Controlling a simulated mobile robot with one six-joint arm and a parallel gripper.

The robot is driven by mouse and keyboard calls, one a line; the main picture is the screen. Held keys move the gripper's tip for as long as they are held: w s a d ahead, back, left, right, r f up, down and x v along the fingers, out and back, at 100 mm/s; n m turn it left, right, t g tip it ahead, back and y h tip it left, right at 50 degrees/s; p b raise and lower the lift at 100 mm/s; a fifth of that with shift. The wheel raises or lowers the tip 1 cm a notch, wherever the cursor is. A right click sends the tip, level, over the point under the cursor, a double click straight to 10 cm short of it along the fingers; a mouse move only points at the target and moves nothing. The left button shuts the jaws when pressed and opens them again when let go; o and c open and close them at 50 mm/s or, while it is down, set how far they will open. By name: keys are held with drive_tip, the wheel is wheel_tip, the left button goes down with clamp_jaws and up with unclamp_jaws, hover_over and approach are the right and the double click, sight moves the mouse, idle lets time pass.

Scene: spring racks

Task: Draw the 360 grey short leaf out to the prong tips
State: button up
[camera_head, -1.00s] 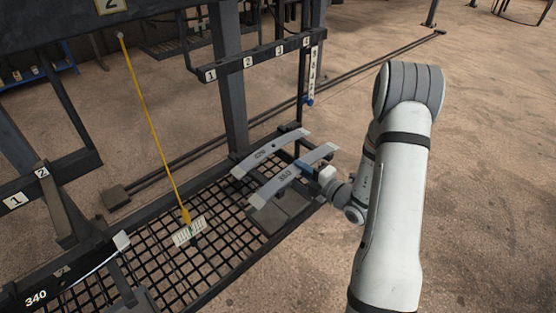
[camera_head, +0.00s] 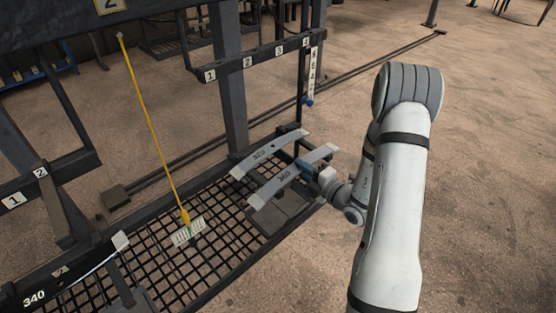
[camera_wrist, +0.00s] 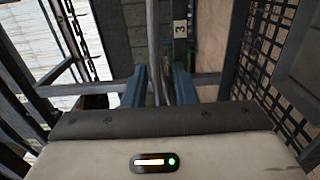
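The grey leaf marked 360 (camera_head: 270,191) is a slightly bowed strip at the rack's right end in the head view. My gripper (camera_head: 304,167), with blue fingers, is at the near side of its middle. In the wrist view the two fingers (camera_wrist: 160,88) stand on either side of the upright edge of a grey strip (camera_wrist: 154,40). Whether they press on it cannot be made out. The prongs under the leaf are mostly hidden, and their tips are not clear.
Another grey leaf (camera_head: 252,159) lies parallel just behind. A numbered bar (camera_head: 262,58) and post (camera_head: 228,90) stand beyond. A yellow plumb line (camera_head: 152,130) hangs over a white scale card (camera_head: 187,232) on the mesh (camera_head: 220,258). Open floor (camera_head: 490,200) lies right.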

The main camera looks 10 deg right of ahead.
drive_tip(key=shift+o, duration=0.5)
drive_tip(key=shift+s, duration=0.1)
drive_tip(key=b+v, duration=0.1)
drive_tip(key=v, duration=0.7)
drive_tip(key=s+a+r+n+g+y, duration=0.1)
drive_tip(key=s+a+r+n+g, duration=0.5)
drive_tip(key=n, duration=0.7)
drive_tip(key=s+a+r+n+g, duration=0.3)
drive_tip(key=s+a+n+g, duration=0.55)
drive_tip(key=n, duration=0.45)
drive_tip(key=s+d+r+n+t+h, duration=0.1)
drive_tip(key=s+d+r+n+h, duration=0.1)
drive_tip(key=n, duration=0.8)
drive_tip(key=s+d+r+n+t+h, duration=0.2)
drive_tip(key=d+n+h, duration=0.4)
drive_tip(key=n+h, duration=0.3)
wheel_tip(320, 180, up, 2)
drive_tip(key=shift+s+d+r+n+h, duration=0.15)
drive_tip(key=shift+s+d+n+h, duration=0.2)
drive_tip(key=shift+s+n, duration=0.5)
drive_tip(key=shift+d, duration=0.15)
